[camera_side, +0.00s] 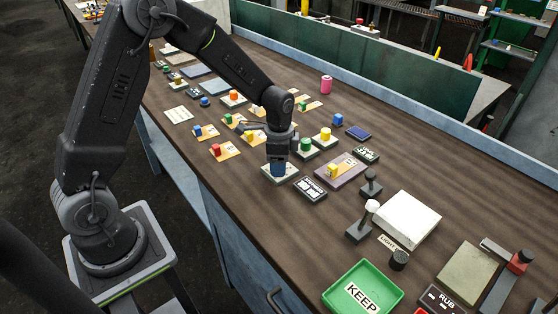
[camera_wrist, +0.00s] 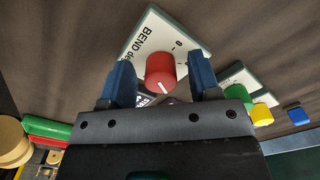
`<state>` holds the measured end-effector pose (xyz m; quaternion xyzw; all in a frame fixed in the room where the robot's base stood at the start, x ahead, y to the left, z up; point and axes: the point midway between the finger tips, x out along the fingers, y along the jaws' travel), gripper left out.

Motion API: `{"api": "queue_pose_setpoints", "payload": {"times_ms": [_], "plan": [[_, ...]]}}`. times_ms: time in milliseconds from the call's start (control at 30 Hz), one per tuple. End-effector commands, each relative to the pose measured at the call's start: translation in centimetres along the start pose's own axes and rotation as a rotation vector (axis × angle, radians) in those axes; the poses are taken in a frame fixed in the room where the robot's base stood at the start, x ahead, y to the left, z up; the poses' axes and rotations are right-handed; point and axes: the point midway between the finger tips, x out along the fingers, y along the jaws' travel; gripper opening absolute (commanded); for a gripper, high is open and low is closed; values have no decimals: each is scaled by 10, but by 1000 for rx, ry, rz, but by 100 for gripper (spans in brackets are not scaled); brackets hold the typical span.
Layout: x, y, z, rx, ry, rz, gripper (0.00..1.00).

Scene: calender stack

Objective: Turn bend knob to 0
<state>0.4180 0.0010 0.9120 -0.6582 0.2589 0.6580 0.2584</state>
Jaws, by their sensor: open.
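The bend knob (camera_wrist: 160,70) is a red round knob with a white pointer line, on a white panel (camera_wrist: 152,35) printed "BEND deg" and a 0 mark. The line slants across the knob's face near its lower edge; the setting it marks is not clear. My gripper (camera_wrist: 160,62) is open, with one blue finger on each side of the knob. Gaps appear to show between fingers and knob; contact cannot be told. In the side view my gripper (camera_side: 278,169) points down over the white panel (camera_side: 292,172) and hides the knob.
A small display (camera_side: 311,189) lies in front of the panel. Green (camera_side: 305,145) and yellow (camera_side: 325,134) knobs on their panels stand close behind. A block on a mauve plate (camera_side: 350,174) is to the right. A green KEEP tray (camera_side: 385,273) stands further right.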

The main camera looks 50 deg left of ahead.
Motion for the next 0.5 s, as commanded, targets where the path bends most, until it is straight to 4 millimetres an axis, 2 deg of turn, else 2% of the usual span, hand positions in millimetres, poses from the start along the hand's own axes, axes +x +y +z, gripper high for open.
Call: {"api": "queue_pose_setpoints", "payload": {"times_ms": [67,500], "plan": [[0,0,0,0,0,0,57],[-1,0,0,0,0,0,15]]}}
